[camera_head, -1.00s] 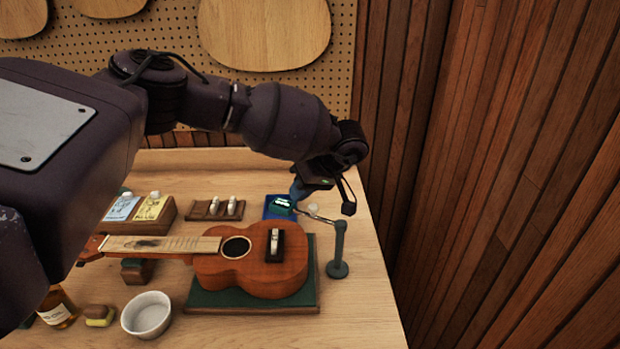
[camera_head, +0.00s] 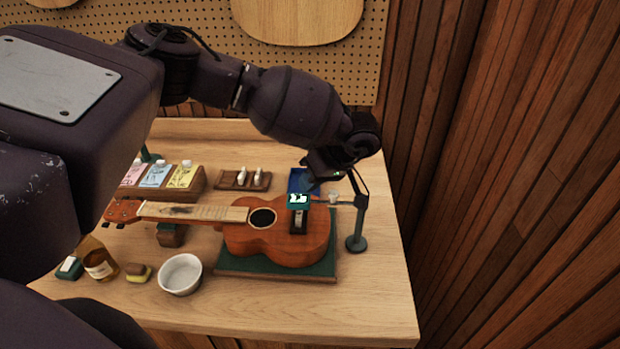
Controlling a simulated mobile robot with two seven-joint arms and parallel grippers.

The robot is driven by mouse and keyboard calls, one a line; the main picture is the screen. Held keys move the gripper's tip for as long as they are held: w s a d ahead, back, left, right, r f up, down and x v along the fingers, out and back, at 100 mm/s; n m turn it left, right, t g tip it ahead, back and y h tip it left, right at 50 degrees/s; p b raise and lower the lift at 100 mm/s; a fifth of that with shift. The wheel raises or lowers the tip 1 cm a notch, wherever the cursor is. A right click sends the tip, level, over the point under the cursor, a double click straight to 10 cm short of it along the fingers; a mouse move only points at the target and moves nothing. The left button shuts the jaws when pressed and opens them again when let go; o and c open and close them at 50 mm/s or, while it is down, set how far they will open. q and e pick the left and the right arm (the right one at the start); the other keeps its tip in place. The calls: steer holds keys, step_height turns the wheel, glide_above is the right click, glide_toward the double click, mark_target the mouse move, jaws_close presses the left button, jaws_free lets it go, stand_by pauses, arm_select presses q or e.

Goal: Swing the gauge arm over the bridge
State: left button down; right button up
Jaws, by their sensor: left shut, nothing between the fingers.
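The ukulele (camera_head: 285,243) lies face up on a green-topped mat (camera_head: 320,270), its neck pointing left. Its dark bridge (camera_head: 298,222) stands near the right of the body. The gauge stand's post (camera_head: 357,225) rises at the bench's right side. Its thin arm (camera_head: 340,202) points left from the post, with the teal gauge head (camera_head: 298,200) at its end. In this view the head overlaps the upper end of the bridge; its height above it is hard to tell. My left gripper (camera_head: 309,187) is shut and empty, right behind the gauge head; contact is unclear. My right gripper is out of view.
A blue tray (camera_head: 299,177) lies behind the ukulele, partly hidden by my gripper. The front right bench is clear.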

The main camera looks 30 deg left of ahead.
arm_select(q)
steer(key=shift+s+f, duration=0.1)
steer(key=shift+d, duration=0.1)
steer(key=shift+d, duration=0.1)
steer(key=shift+w+d+r, duration=0.2)
steer(key=shift+r, duration=0.25)
steer(key=b+v, duration=0.1)
steer(key=v, duration=0.8)
steer(key=shift+r, duration=0.35)
steer(key=shift+d, duration=0.1)
